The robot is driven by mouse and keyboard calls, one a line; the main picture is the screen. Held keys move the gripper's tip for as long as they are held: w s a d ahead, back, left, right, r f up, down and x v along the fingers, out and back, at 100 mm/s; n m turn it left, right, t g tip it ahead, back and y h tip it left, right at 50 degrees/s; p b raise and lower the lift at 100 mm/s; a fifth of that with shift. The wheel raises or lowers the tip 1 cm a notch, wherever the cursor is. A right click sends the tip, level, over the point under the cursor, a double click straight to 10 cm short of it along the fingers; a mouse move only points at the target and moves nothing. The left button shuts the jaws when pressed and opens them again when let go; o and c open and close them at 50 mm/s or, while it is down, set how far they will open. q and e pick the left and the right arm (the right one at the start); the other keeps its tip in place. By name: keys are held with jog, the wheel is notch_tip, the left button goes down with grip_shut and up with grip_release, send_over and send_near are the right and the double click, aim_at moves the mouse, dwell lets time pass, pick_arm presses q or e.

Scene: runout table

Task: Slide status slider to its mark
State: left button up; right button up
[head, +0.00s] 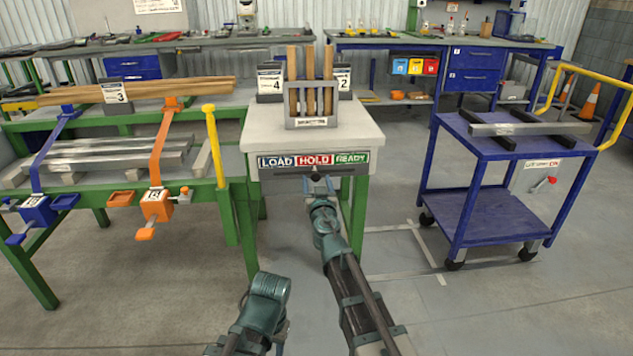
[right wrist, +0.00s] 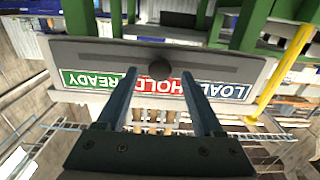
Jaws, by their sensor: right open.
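The status slider is a dark round knob (head: 315,176) on a grey slotted plate (head: 275,185) on the front of the small table. Above the slot are a blue LOAD label (head: 277,162), a red HOLD label (head: 314,160) and a green READY label (head: 352,158). The knob sits under HOLD. My right gripper (head: 320,186) is open just in front of it. In the right wrist view, which is upside down, the knob (right wrist: 160,69) appears between the two spread fingers, with gaps on both sides. My left arm shows at the bottom; its gripper fingers are not visible.
A rack (head: 312,122) with wooden strips stands on the small table (head: 258,133). A green bench with clamps and an orange post (head: 160,145) is at left. A blue cart (head: 485,205) with a yellow handle stands at right. The floor between is clear.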

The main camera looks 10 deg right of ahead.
jog(key=s, duration=1.3)
jog(key=shift+d, duration=0.1)
